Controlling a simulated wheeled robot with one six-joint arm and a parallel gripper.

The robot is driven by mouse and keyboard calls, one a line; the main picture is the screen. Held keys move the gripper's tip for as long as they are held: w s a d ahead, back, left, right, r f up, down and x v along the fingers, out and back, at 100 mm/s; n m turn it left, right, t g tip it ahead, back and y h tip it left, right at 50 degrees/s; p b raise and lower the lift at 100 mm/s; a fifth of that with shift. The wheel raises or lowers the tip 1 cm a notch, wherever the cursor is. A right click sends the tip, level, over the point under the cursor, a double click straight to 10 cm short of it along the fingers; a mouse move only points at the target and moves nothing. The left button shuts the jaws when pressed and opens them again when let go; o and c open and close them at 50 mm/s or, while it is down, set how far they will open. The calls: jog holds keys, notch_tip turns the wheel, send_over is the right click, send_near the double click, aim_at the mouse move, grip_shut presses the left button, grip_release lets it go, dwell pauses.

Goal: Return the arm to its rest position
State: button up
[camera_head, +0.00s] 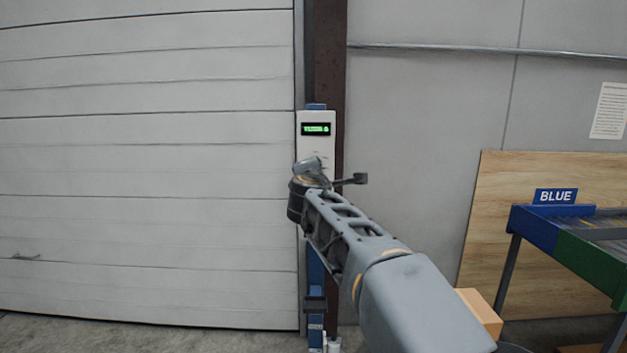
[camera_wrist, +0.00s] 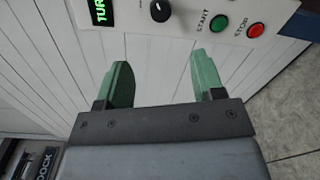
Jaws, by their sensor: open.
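My arm reaches forward from the lower right in the head view, toward a white control box on a blue post. My gripper's green fingers (camera_wrist: 162,82) show in the wrist view, spread apart with nothing between them. In the head view the fingers are hidden behind my wrist. The control box (camera_head: 317,130) has a lit green display. In the wrist view, its panel (camera_wrist: 180,22) lies beyond the fingertips with a black knob (camera_wrist: 160,11), a green START button (camera_wrist: 219,22) and a red STOP button (camera_wrist: 256,30). The fingertips appear apart from these controls.
A white slatted door (camera_head: 150,170) fills the left. A brown column (camera_head: 329,60) stands behind the box. At right are a blue and green rack (camera_head: 535,228) with a BLUE sign (camera_head: 555,196), a wooden board (camera_head: 490,200) and a cardboard box (camera_head: 482,308). Floor shows at lower left.

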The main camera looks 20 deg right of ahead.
jog(key=shift+s+a, duration=0.15)
jog(key=shift+s, duration=0.15)
dwell(0.4)
jog(key=s+f+m+g+y+p, duration=0.1)
jog(key=s+f+m+g+p, duration=0.1)
jog(key=s+f+m+g, duration=0.45)
jog(key=s+f+m+g+y+p, duration=0.1)
jog(key=s+f+m+g+p, duration=0.25)
jog(key=f, duration=0.65)
jog(key=s+a+m+g+y+p, duration=0.2)
jog(key=s+a+m+y+p, duration=0.3)
jog(key=s, duration=1.1)
jog(key=a+m+p, duration=0.2)
jog(key=a+p, duration=0.1)
jog(key=p, duration=0.1)
jog(key=shift+a+f, duration=0.3)
jog(key=shift+f, duration=0.05)
jog(key=shift+w, duration=0.1)
jog(key=shift+c, duration=0.3)
